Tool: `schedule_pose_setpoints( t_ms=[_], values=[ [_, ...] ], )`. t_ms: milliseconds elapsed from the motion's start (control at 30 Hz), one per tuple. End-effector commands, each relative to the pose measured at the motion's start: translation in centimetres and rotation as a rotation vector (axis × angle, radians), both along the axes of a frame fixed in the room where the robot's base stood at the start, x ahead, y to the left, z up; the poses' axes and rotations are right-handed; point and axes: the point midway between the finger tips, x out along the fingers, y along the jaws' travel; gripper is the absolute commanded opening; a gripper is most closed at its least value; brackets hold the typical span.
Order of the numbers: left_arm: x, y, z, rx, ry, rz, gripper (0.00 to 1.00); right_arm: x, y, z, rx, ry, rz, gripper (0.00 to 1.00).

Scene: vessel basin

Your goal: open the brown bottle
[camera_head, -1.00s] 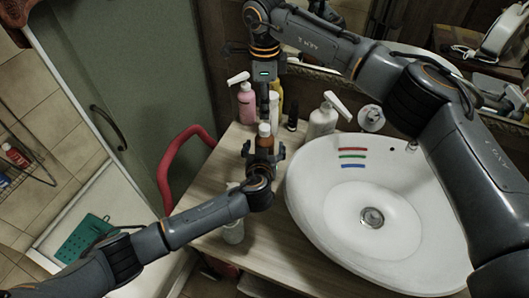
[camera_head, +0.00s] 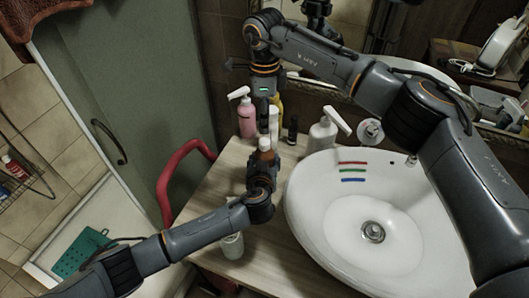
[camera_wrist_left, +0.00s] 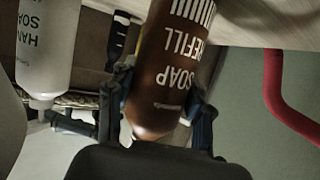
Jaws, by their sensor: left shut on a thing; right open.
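The brown bottle (camera_head: 264,157) with a white top (camera_head: 264,143) stands upright at the left of the basin. In the left wrist view it appears upside down (camera_wrist_left: 168,65), with "SOAP REFILL" printed on it. My left gripper (camera_head: 263,166) is shut on the bottle's body from the front; its fingers lie on both sides of the bottle in the left wrist view (camera_wrist_left: 158,108). My right gripper (camera_head: 264,118) points down just above the top, open. Its fingers are small and dark here, and I cannot tell whether they touch the top.
A pink pump bottle (camera_head: 246,118), a yellow bottle (camera_head: 280,107) and a dark bottle (camera_head: 292,130) stand behind. A white pump bottle (camera_head: 322,134) is by the basin (camera_head: 310,205). Another white bottle (camera_head: 232,246) stands in front, beneath my left arm. A red rail (camera_head: 172,170) is at left.

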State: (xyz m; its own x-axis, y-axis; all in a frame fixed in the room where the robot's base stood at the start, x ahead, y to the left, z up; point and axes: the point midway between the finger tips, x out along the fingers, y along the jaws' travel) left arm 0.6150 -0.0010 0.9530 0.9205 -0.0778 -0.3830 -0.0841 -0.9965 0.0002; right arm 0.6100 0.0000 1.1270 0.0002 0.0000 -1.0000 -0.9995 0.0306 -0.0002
Motion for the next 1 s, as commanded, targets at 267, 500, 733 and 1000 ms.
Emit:
schedule_pose_setpoints(
  t_ms=[267,500,733,1000],
  values=[
    [-0.02,0.05,-0.09,0.001,0.001,0.001,0.00,0.00,0.03,-0.02,0.000,0.000,-0.414,0.48],
    [-0.02,0.05,-0.10,0.001,0.002,0.001,0.00,0.00,0.06,0.00,0.001,0.001,-0.935,0.48],
    [-0.03,0.06,-0.11,0.001,0.002,0.001,0.00,0.00,0.04,-0.03,0.000,0.000,-1.435,0.48],
    [-0.04,0.06,-0.12,0.001,0.002,0.001,0.00,0.00,0.05,-0.03,-0.001,0.002,-2.023,0.48]
  ],
)
